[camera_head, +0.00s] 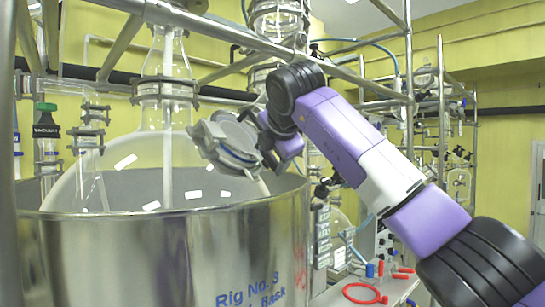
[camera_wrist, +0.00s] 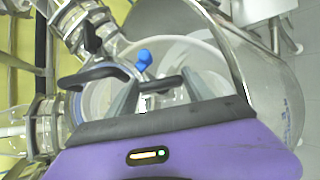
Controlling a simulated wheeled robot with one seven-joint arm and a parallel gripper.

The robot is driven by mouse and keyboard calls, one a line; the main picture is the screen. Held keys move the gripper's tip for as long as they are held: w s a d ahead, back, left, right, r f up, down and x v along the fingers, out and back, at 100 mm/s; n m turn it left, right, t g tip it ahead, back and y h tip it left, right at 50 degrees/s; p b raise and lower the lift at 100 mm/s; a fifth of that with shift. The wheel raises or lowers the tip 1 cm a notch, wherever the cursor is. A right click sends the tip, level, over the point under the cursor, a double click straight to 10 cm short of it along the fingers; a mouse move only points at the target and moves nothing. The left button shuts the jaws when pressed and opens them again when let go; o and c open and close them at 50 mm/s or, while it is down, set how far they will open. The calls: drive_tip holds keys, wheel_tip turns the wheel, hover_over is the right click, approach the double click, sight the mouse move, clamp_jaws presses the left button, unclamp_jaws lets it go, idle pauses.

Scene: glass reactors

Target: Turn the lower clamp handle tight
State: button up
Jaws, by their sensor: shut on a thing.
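In the wrist view, a black clamp handle (camera_wrist: 163,85) lies across the space between the two grey fingers of my gripper (camera_wrist: 155,95). The gripper is shut on this handle. A curved black bar (camera_wrist: 90,75) runs to the left of the fingers, and a small blue part (camera_wrist: 143,60) sits just above them. Behind is a clear round glass flange. In the head view, my gripper (camera_head: 268,143) is beside a grey ring clamp (camera_head: 226,146) above the steel vessel; its fingers and the handle are largely hidden there by my wrist.
A large glass flask (camera_head: 130,165) sits in the steel vessel (camera_head: 150,255), close below my gripper. Metal frame bars (camera_head: 210,35) cross above. Another clamp (camera_head: 165,90) holds the flask neck. A red ring (camera_head: 362,293) and tubing lie at the lower right.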

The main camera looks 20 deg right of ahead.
drive_tip(key=shift+f, duration=0.1)
drive_tip(key=o, duration=1.4)
drive_tip(key=shift+b+v, duration=1.05)
drive_tip(key=shift+v, duration=2.9)
